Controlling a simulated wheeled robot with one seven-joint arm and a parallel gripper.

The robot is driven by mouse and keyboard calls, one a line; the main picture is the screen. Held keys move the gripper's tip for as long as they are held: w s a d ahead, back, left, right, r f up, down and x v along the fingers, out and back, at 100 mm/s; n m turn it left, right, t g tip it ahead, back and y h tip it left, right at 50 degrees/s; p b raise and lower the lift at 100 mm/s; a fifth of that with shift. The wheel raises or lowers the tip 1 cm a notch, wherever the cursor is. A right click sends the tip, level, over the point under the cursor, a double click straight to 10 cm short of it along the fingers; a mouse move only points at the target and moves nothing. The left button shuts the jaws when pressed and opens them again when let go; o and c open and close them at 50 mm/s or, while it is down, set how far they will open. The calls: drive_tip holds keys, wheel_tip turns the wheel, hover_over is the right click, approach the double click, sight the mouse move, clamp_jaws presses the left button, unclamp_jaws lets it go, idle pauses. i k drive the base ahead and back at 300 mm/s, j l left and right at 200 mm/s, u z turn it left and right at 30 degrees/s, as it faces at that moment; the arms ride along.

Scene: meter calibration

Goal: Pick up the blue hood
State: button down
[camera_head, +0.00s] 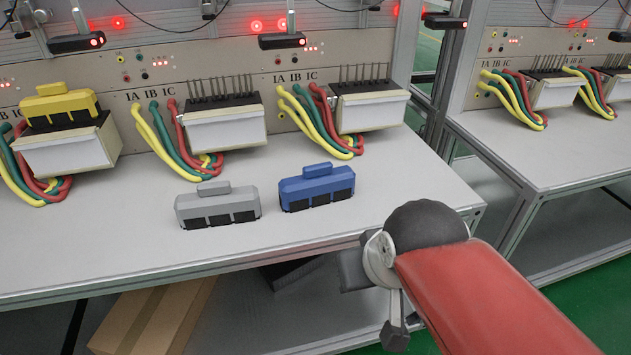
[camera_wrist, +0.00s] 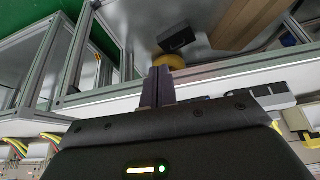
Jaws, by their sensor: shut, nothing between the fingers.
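The blue hood (camera_head: 317,187) sits upright on the white bench top, with a blue handle on top and dark openings along its front. The grey hood (camera_head: 217,205) stands just to its left, a small gap apart. My gripper (camera_wrist: 160,72) shows in the wrist view with its two dark fingers together and nothing held. In the head view my arm reaches in from the lower right, its end near the bench's front edge, to the right of and nearer than the blue hood. The fingers are not clear there. I cannot surely pick out the blue hood in the wrist view.
Behind the hoods stand white meters with bare pins (camera_head: 368,106) and coloured cables (camera_head: 318,122). A yellow hood (camera_head: 61,106) covers the left meter. A second bench (camera_head: 575,160) stands at right. A cardboard box (camera_head: 155,320) is below. The bench front is clear.

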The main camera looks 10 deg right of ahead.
sight(318, 184)
drive_tip(key=l+u, duration=0.25)
drive_tip(key=l, duration=0.15)
drive_tip(key=k+l+u, duration=0.1)
drive_tip(key=l+u, duration=0.15)
drive_tip(key=k+l+u, duration=0.1)
drive_tip(key=l+u, duration=0.15)
drive_tip(key=l, duration=0.2)
drive_tip(key=k+l+u, duration=0.25)
drive_tip(key=l+u, duration=0.25)
drive_tip(key=l, duration=0.2)
drive_tip(key=k+j, duration=0.05)
